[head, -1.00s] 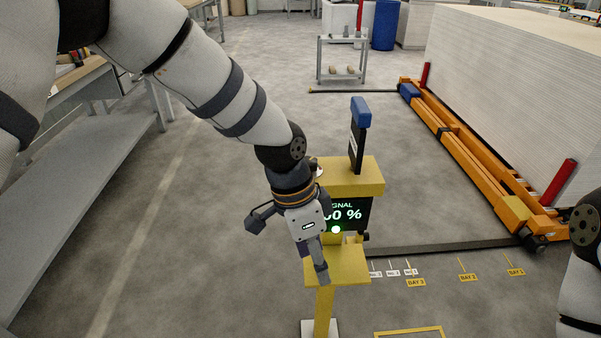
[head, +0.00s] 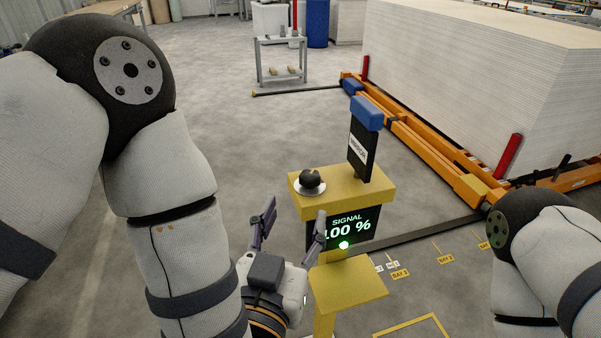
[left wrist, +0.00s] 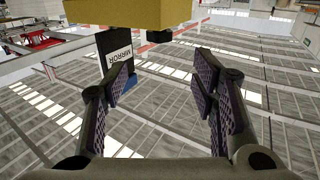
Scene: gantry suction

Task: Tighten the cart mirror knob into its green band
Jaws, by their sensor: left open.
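The black knob (head: 311,179) sits on a pale round disc on the left of the yellow post's upper box (head: 335,202). I cannot make out a green band around it. The black mirror plate (head: 361,152) with a blue top stands right of it. The plate's "MIRROR" label shows in the left wrist view (left wrist: 116,54). My left gripper (head: 293,214) is open and empty, fingers pointing up, left of and below the knob. My right gripper is outside the picture.
A lower yellow shelf (head: 347,288) juts out close to the right of my left gripper. Orange rails (head: 432,148) and a large white stack (head: 470,80) stand at the right. A grey cart (head: 281,60) is at the back. The floor left of the post is clear.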

